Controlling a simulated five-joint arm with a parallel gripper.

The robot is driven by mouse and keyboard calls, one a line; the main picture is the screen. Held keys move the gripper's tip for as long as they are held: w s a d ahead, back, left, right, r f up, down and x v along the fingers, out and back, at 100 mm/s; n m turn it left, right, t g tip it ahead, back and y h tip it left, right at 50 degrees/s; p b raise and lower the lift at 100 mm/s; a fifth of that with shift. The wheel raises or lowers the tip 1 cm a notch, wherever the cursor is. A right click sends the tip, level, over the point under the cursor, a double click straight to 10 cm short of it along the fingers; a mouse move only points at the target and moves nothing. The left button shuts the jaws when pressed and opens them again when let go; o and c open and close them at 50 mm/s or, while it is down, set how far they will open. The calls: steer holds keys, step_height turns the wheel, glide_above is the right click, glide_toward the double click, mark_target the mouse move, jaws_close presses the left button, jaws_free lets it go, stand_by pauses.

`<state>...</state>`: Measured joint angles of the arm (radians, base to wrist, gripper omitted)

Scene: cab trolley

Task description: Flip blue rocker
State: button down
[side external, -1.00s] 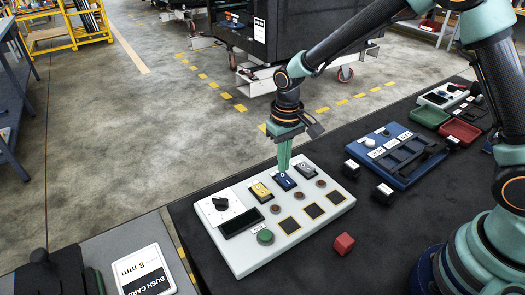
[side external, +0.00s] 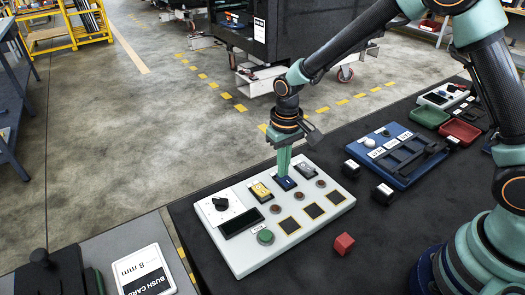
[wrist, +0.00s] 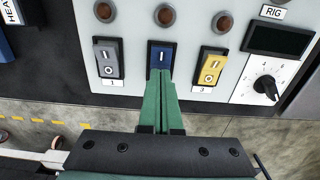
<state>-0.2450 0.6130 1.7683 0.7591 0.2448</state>
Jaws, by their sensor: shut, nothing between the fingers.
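The blue rocker (side external: 287,184) sits in the middle of a row of three on the pale control panel (side external: 232,250). In the wrist view the blue rocker (wrist: 161,54) shows a white "I" mark at its far half; its near half is hidden by my fingers. My gripper (side external: 283,174) is shut and empty, pointing down with its tips at the blue rocker. It also shows in the wrist view (wrist: 161,76). Whether the tips touch the rocker or sit just above it, I cannot tell.
A yellow rocker (side external: 261,191) and a grey rocker (side external: 305,171) flank the blue one closely. A black dial (side external: 221,204), a dark display (side external: 242,221) and a green button (side external: 265,237) are on the panel. A red cube (side external: 344,243) lies beside it on the dark table.

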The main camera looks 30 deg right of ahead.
steer(key=shift+f, duration=0.2)
steer(key=shift+r, duration=3.55)
steer(key=s+d+r+t, duration=0.5)
steer(key=s+d+r, duration=0.5)
steer(key=s+r, duration=0.3)
steer(key=shift+s+d+r+t, duration=0.25)
steer(key=shift+s+r+t, duration=0.05)
steer(key=shift+r, duration=0.1)
